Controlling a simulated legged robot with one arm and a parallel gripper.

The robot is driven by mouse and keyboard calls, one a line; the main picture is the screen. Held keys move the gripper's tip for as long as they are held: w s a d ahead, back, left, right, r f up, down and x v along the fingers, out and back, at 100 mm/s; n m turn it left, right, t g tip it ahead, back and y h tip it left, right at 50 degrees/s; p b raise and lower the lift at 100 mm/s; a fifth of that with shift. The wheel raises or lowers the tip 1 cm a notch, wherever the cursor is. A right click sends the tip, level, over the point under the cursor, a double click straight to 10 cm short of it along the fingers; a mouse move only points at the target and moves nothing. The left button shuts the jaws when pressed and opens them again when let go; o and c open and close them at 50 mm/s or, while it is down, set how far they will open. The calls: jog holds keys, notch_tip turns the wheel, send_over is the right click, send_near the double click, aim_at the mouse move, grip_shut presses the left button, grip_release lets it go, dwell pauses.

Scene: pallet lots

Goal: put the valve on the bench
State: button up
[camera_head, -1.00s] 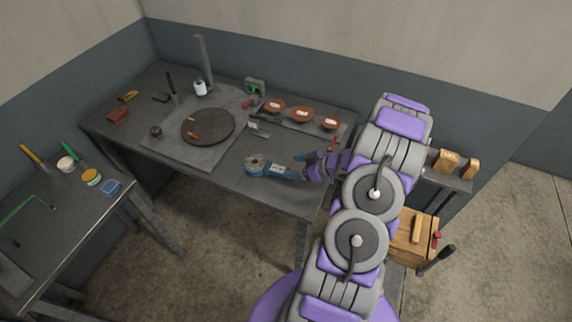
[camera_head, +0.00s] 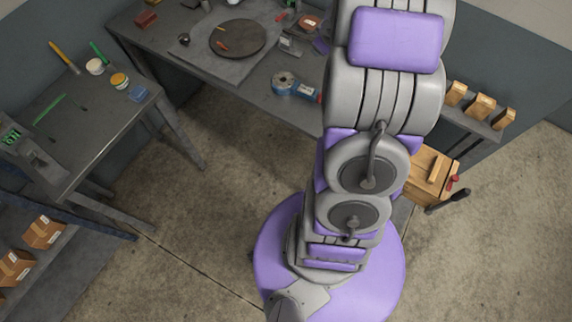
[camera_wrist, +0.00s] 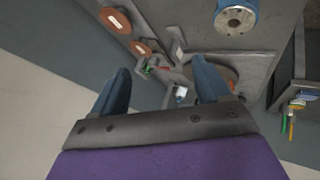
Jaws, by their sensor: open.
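The blue valve (camera_head: 283,82) with a pale round flange lies on the bench (camera_head: 257,84), close to its front edge. My arm hides the area just right of it in the head view. The valve's flange (camera_wrist: 235,18) also shows at the top of the wrist view, partly cut off by the picture edge. My gripper (camera_wrist: 160,66) is open, with two separate blue fingers and nothing between them. It is apart from the valve, which lies beyond and right of the fingers. In the head view my gripper is not visible.
A round dark turntable (camera_head: 238,38) sits on a grey mat farther back on the bench. Reddish dishes (camera_wrist: 115,20) stand along the bench. A side table (camera_head: 75,130) with jars is at left. A wooden crate (camera_head: 428,175) stands on the floor at right.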

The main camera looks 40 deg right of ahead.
jog(key=s+a+r+g+y, duration=0.1)
jog(key=s+a+r+g, duration=0.1)
jog(key=s+a, duration=0.8)
jog(key=s+a+r+m+g+y, duration=0.1)
jog(key=s+a+r+g, duration=0.2)
jog(key=s+a, duration=0.7)
jog(key=s+a+r+m+g+y, duration=0.1)
jog(key=s+a+r, duration=0.4)
jog(key=s+a, duration=0.5)
jog(key=a+g+y, duration=0.1)
jog(key=a+g, duration=0.1)
jog(key=a, duration=0.3)
jog(key=shift+s+a, duration=0.15)
jog(key=shift+a, duration=0.1)
